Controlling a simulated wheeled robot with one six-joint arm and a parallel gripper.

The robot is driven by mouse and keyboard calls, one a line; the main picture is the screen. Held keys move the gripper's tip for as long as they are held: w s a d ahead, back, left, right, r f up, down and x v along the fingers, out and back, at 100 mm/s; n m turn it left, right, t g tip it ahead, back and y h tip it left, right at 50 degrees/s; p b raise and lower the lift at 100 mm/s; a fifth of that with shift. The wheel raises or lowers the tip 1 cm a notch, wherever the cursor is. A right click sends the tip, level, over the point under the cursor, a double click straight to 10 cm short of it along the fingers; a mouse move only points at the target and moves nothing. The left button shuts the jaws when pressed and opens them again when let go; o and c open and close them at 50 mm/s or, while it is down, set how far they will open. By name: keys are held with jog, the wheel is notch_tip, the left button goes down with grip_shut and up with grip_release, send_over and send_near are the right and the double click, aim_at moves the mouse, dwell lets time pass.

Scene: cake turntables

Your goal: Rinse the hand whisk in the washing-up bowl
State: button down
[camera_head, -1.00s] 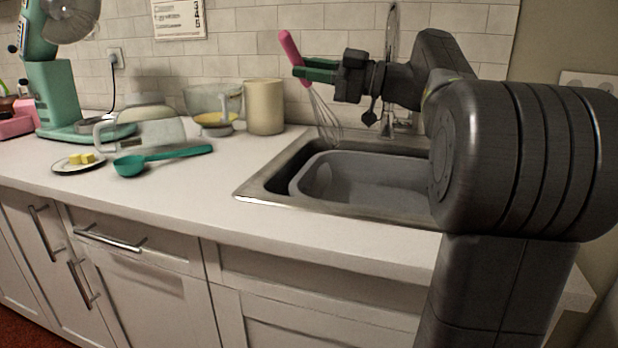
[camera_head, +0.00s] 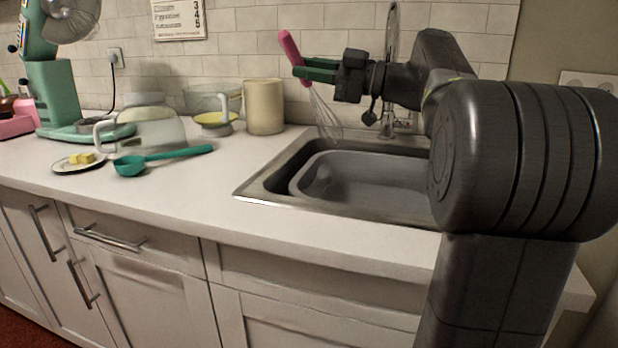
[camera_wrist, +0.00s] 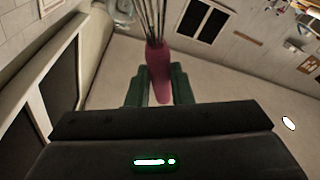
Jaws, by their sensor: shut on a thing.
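The hand whisk has a pink handle (camera_head: 291,50) and a wire head (camera_head: 325,118). My gripper (camera_head: 305,70) is shut on the handle and holds the whisk tilted, handle up and wires down to the right. In the wrist view, the pink handle (camera_wrist: 159,72) sits between the green fingers (camera_wrist: 160,86), with the wires running out of the top of the picture. The grey washing-up bowl (camera_head: 318,166) sits in the metal sink. The whisk's wires hang above the back left part of the bowl and sink; they appear clear of the bowl. My arm hides the bowl's right side.
The sink rim (camera_head: 262,186) and tap (camera_head: 391,60) are close to the whisk. A beige canister (camera_head: 264,106) stands left of the sink. A teal ladle (camera_head: 165,156), a small plate (camera_head: 65,167) and a green mixer (camera_head: 58,95) are farther left. The counter in front is clear.

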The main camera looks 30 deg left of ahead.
aim_at(310, 91)
dwell(0.6)
notch_tip(310, 91, up, 4)
jog(key=shift+p, duration=0.95)
jog(key=shift+f+b, duration=2.1)
jog(key=shift+f, duration=2.05)
jog(key=shift+f+b, duration=3.35)
jog(key=shift+f, duration=3.95)
jog(key=shift+r, duration=2.4)
